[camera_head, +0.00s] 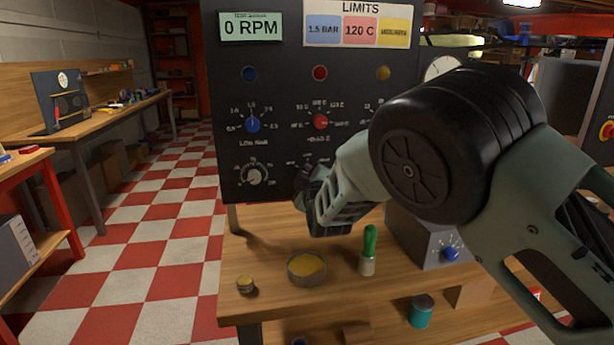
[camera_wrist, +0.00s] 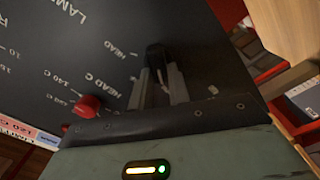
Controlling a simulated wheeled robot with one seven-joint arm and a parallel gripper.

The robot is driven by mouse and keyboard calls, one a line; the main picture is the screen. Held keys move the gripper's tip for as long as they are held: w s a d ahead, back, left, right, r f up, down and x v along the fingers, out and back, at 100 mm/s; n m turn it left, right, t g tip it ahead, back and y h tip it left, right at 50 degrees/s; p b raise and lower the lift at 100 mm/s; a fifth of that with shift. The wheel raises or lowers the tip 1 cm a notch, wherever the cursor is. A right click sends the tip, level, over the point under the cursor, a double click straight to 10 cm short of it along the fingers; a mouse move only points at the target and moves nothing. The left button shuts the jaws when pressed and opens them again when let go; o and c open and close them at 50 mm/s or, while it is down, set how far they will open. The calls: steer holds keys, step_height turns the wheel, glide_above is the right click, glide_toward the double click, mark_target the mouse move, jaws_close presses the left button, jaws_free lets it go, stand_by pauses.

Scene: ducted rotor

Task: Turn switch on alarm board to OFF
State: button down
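The alarm board (camera_head: 290,80) is a tall dark panel on the wooden bench, with lamps, labels and several knobs. A blue knob (camera_head: 253,125), a red knob (camera_head: 320,121) and a pale knob (camera_head: 251,174) show on it. My gripper (camera_head: 308,188) is at the board's lower middle, its tips mostly hidden by my wrist. In the wrist view, the two grey fingers (camera_wrist: 160,72) stand slightly apart at a black switch (camera_wrist: 154,54) near the HEAD lettering. Whether they press on it is unclear. The red knob (camera_wrist: 88,106) is beside them. No OFF label is readable.
My arm hides the board's right side. The checkered floor at left is clear.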

steer(key=shift+m+b, duration=1.3)
steer(key=shift+w+d+r+m+b, duration=0.1)
steer(key=shift+d+r+m+b, duration=0.1)
steer(key=shift+m+b, duration=1.75)
steer(key=shift+d+r+m+b, duration=0.15)
steer(key=shift+m+b, duration=1.2)
steer(key=shift+m, duration=1.1)
steer(key=shift+f, duration=0.1)
steer(key=c, duration=1.3)
jaws_free()
